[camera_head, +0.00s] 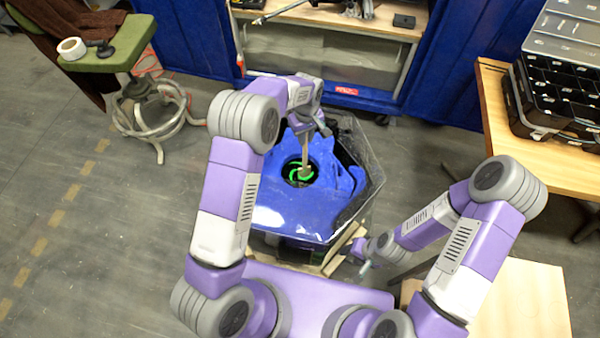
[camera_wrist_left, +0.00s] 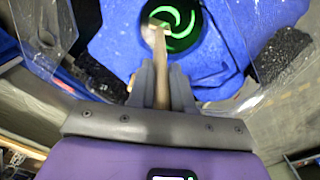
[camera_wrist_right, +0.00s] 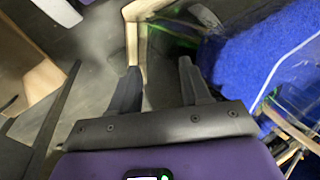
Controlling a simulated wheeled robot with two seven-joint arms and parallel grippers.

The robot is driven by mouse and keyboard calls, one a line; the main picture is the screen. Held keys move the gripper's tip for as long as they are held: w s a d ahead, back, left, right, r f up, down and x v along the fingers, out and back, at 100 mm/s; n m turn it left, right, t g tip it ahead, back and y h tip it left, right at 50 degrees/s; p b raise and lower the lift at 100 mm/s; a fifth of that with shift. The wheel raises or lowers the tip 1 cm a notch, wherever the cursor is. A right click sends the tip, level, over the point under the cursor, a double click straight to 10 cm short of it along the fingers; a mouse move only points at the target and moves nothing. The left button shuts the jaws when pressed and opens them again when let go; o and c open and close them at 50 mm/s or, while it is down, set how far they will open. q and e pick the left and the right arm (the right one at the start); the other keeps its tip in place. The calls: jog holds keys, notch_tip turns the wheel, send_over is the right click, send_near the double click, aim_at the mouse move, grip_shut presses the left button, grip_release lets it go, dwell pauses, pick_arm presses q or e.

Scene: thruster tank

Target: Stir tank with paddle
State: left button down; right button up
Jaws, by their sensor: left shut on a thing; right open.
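The tank (camera_head: 375,180) is a clear-walled, many-sided vessel with blue material inside, standing in front of me. A dark round opening with a green swirl (camera_head: 294,178) lies in the middle of the blue; the swirl also shows in the left wrist view (camera_wrist_left: 185,38). My left gripper (camera_head: 318,128) is above the tank, shut on the paddle (camera_head: 305,148). The paddle (camera_wrist_left: 161,55) is a tan stick pointing down, its lower end at the round opening. How deep it reaches is unclear. My right gripper (camera_wrist_right: 160,75) is open and empty, low at the tank's right front side.
A wooden table (camera_head: 490,95) with black organizer cases (camera_head: 555,100) stands at right. A green stool (camera_head: 115,45) holding a tape roll (camera_head: 71,47) is at upper left. A workbench (camera_head: 330,15) and blue curtains are behind. A wooden surface (camera_head: 525,300) lies at lower right. Floor at left is mostly clear.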

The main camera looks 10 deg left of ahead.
pick_arm(q)
jog(key=shift+s+a, duration=1.25)
jog(key=shift+s, duration=1.1)
jog(key=w+d, duration=0.1)
jog(key=d, duration=0.1)
jog(key=w+d, duration=0.1)
jog(key=d, duration=0.1)
jog(key=shift+w, duration=0.2)
jog(key=shift+a, duration=0.1)
